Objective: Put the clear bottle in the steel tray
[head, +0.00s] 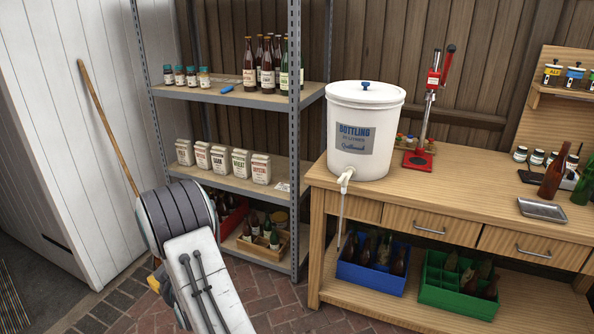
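The steel tray (542,209) lies on the wooden workbench (480,207) at the right, near its front edge, and looks empty. I cannot pick out a clear bottle for sure in this view. A brown bottle (552,176) stands upright just behind the tray, and a green bottle (582,184) stands at the right edge of the picture. Part of my arm shows at the lower left, far from the tray. My gripper is not in view.
A white bottling bucket (362,135) and a red capper (418,160) stand on the bench. A blue crate (370,280) and a green crate (455,302) hold bottles below. A metal shelf (245,97) stands left. Brick floor (285,310) is open in front.

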